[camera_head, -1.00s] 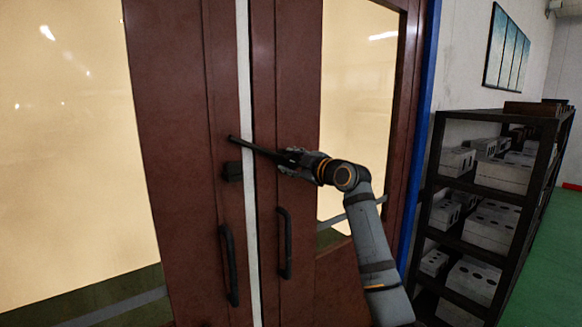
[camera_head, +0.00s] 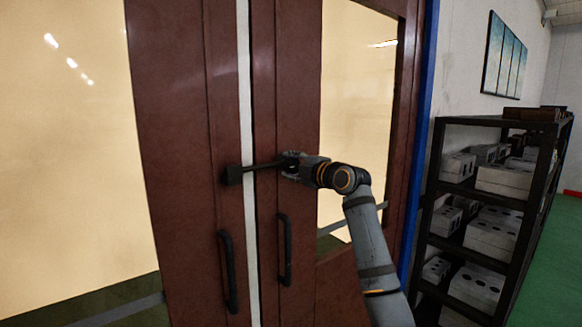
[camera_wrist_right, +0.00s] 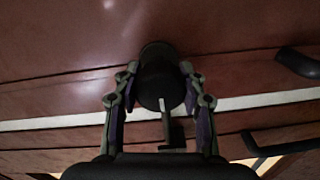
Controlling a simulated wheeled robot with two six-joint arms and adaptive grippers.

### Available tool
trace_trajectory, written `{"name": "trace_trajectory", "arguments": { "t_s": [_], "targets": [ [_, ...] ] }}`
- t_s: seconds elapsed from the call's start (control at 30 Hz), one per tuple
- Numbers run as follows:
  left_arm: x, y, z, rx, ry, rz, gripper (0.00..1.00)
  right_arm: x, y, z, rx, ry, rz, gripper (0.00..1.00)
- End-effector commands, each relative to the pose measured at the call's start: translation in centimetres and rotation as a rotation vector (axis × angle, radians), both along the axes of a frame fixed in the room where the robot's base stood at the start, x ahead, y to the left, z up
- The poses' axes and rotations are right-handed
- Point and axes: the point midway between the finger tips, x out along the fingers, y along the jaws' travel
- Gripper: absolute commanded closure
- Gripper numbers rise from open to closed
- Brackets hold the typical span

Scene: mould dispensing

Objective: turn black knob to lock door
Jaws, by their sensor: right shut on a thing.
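My right gripper (camera_head: 288,164) is at the right door leaf, shut on the black knob. In the right wrist view the round black knob (camera_wrist_right: 160,78) sits between the two fingers of the gripper (camera_wrist_right: 158,72). A thin dark bar (camera_head: 263,166) runs from the knob leftward across the pale gap between the leaves, nearly level. Its left end is at the black block (camera_head: 232,175) on the left leaf; whether it is seated inside is too small to tell. My left gripper is not in view.
The brown double door has two black pull handles, one on the left leaf (camera_head: 228,270) and one on the right leaf (camera_head: 285,250), below the knob. A dark shelf (camera_head: 470,121) with several grey boxes stands at the right. Green floor lies open beyond it.

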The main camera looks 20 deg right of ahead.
Motion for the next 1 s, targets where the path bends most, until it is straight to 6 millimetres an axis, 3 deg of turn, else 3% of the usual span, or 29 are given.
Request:
{"name": "trace_trajectory", "arguments": {
  "t_s": [0.27, 0.3, 0.47, 0.8, 1.0],
  "targets": [
    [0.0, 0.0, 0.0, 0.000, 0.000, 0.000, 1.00, 0.0, 0.0, -0.1, -0.004, 0.002, 0.001, 1.00],
    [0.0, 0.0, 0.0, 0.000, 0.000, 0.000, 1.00, 0.0, 0.0, -0.1, -0.004, 0.002, 0.001, 0.55],
    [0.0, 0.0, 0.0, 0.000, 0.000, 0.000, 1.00, 0.0, 0.0, -0.1, -0.003, 0.001, 0.000, 0.35],
    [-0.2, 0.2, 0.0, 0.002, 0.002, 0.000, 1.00, -0.3, -0.2, 0.0, -0.002, -0.001, -0.001, 0.35],
    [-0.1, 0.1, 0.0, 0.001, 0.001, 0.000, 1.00, -3.7, -1.5, 0.0, -0.006, -0.002, -0.004, 0.35]
  ]
}}
